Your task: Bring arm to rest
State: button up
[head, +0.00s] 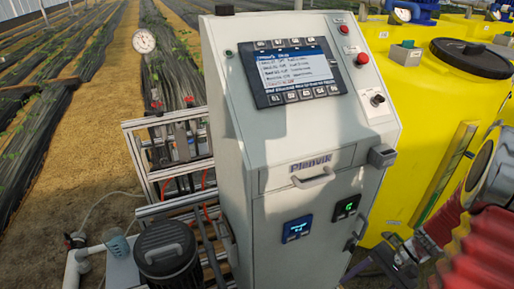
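My arm enters at the lower right edge, with a red ribbed sleeve and a pale round joint. Its dark end, which looks like my gripper (385,258), is low in front of the yellow tank, just right of the cabinet's lower part. The fingers are small and dark against the ground, and I cannot tell whether they are open or shut. No held object can be made out.
A grey control cabinet (235,150) with a lit screen (292,72), red buttons and a drawer handle stands in the centre. Yellow tanks (440,110) fill the right. A metal frame, pipes and a dark motor (168,255) stand at left. Crop rows lie behind.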

jog(key=s+a+r+n+t+h, duration=0.1)
jog(key=a+r+n+t+h, duration=0.2)
jog(key=r, duration=1)
jog(key=s+a+r+n+t+h, duration=0.2)
jog(key=a+r+n, duration=0.5)
jog(key=a+r, duration=0.5)
notch_tip(320, 180, up, 2)
jog(key=shift+r+t+h, duration=0.1)
jog(key=shift+t+h, duration=0.6)
jog(key=shift+h, duration=0.5)
dwell(0.6)
